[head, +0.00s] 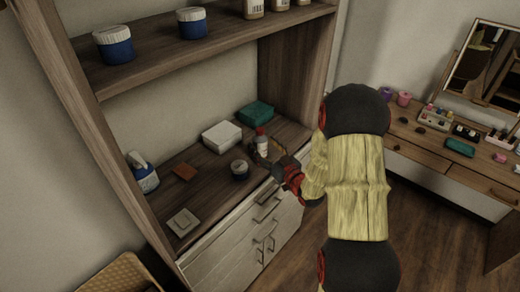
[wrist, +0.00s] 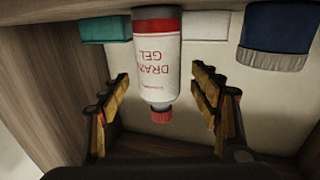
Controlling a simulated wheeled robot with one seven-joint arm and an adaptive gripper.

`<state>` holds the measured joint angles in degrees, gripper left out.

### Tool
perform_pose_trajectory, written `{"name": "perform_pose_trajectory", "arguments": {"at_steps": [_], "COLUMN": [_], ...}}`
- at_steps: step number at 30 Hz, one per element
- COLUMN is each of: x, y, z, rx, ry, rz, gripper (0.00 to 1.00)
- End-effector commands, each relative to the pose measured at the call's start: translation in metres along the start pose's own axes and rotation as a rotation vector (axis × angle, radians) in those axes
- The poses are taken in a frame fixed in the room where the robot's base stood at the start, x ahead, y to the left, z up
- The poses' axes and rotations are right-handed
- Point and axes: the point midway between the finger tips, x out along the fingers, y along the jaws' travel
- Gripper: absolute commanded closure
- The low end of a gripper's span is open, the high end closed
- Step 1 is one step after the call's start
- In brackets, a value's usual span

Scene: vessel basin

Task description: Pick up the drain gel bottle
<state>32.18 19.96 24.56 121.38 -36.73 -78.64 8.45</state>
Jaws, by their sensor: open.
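The drain gel bottle (head: 261,142) stands on the cabinet counter, white with a red cap. In the wrist view the bottle (wrist: 155,85) appears upside down, with its red "DRAIN GEL" lettering and its red cap pointing down in the picture. My gripper (head: 266,160) is at the counter beside the bottle. In the wrist view my gripper (wrist: 162,80) is open, with one finger on each side of the bottle and a visible gap on both sides. In the head view my gripper hides the bottle's lower part.
A white box (head: 221,136) and a green box (head: 257,113) stand behind the bottle. A blue jar with a white lid (head: 239,170) stands close to my gripper. A shelf (head: 215,42) overhangs the counter.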

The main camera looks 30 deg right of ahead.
Motion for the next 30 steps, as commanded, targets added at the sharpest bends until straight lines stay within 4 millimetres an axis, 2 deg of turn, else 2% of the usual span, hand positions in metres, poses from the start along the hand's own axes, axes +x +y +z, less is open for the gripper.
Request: {"name": "perform_pose_trajectory", "arguments": {"at_steps": [3,6,14,30], "x": [0.016,0.023,0.024,0.024], "y": [-0.001,0.0,0.0,0.0], "z": [0.002,0.001,0.0,0.0], "rx": [0.0,0.001,0.001,0.0], "ry": [0.001,-0.001,-0.001,-0.001], "rz": [-0.003,-0.001,0.0,0.0], "gripper": [0.37,0.37,0.38,0.68]}}
